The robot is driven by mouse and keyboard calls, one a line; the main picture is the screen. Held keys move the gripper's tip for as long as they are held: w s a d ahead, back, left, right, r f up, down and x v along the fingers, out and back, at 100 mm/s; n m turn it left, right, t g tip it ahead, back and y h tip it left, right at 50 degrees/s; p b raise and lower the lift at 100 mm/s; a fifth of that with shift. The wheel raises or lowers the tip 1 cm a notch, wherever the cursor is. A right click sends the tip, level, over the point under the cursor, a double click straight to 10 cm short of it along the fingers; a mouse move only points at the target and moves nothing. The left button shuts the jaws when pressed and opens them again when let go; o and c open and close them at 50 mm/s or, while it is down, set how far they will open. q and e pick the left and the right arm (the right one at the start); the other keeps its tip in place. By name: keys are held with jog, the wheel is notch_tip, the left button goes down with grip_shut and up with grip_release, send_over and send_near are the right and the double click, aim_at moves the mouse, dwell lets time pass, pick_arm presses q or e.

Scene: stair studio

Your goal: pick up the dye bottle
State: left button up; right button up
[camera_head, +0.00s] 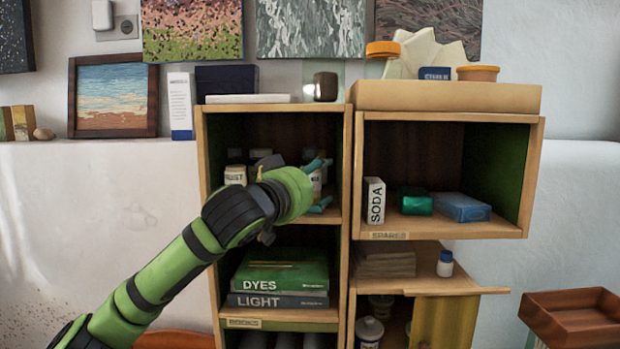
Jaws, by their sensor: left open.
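Several small bottles with pale labels stand in the upper left compartment of the shelf unit. One bottle (235,175) at the left carries a label that seems to end in "UST". Another pale-labelled bottle (316,183) shows between the teal fingers of my left gripper (320,186). The gripper is open, reaching into this compartment, with one finger above the other in the picture. I cannot tell whether the fingers touch that bottle, or which bottle holds dye. My left wrist hides part of the bottle row. My right gripper is out of view.
Books (280,272) marked DYES and LIGHT lie in the compartment below. A SODA box (375,201) and a blue packet (460,207) are in the right compartment. Wooden dividers edge the compartments.

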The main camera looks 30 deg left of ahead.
pick_arm(q)
jog(key=c, duration=1)
jog(key=shift+b, duration=0.45)
jog(key=shift+s, duration=0.4)
jog(key=s+d+b, duration=0.1)
jog(key=s+b, duration=0.4)
jog(key=s, duration=1.2)
jog(key=shift+d+b, duration=0.25)
jog(key=shift+b, duration=0.05)
